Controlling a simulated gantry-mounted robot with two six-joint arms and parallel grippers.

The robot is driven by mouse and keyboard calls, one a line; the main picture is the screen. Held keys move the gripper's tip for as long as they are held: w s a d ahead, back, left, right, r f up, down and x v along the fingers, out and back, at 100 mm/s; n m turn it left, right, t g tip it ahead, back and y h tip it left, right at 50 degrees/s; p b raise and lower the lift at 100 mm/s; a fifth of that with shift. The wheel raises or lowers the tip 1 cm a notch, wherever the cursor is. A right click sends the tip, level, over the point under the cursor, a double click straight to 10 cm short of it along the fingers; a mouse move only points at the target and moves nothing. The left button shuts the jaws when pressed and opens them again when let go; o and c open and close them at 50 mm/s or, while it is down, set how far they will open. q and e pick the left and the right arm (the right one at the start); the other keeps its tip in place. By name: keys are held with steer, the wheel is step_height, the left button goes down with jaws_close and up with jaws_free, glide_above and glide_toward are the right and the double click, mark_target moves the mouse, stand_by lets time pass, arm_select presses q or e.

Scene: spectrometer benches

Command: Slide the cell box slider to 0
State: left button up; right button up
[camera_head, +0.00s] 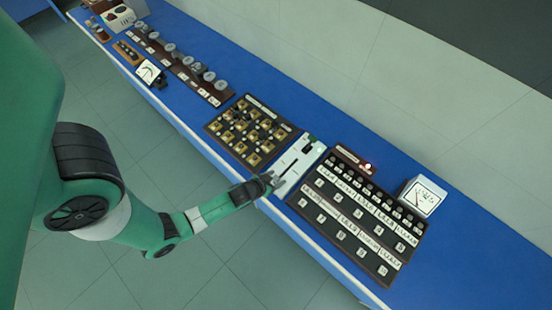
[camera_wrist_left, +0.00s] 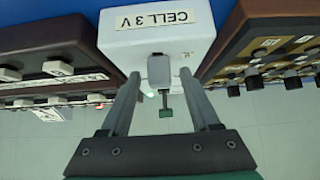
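The cell box (camera_head: 299,165) is a narrow white box with a dark slot along its top, set between two dark panels in the head view. In the left wrist view the box (camera_wrist_left: 130,48) fills the top middle and carries a "CELL 3 V" label. A small grey slider knob (camera_wrist_left: 159,70) shows on it. My left gripper (camera_head: 275,181) is at the box's near end; in the wrist view its two fingers (camera_wrist_left: 160,90) stand apart on either side of the knob, with gaps visible. Any scale marks on the slider are too small to read. My right gripper is not in view.
A brown panel with brass blocks (camera_head: 247,130) stands close on the left of the box. A dark panel with rows of knobs (camera_head: 355,215) stands close on the right. A white meter (camera_head: 423,196) is farther right. Bare blue bench (camera_head: 480,255) lies beyond.

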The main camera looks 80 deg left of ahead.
arm_select(q)
steer(key=p+v, duration=0.2)
steer(key=v, duration=0.9)
steer(key=shift+s+r, duration=0.2)
steer(key=shift+d, duration=0.15)
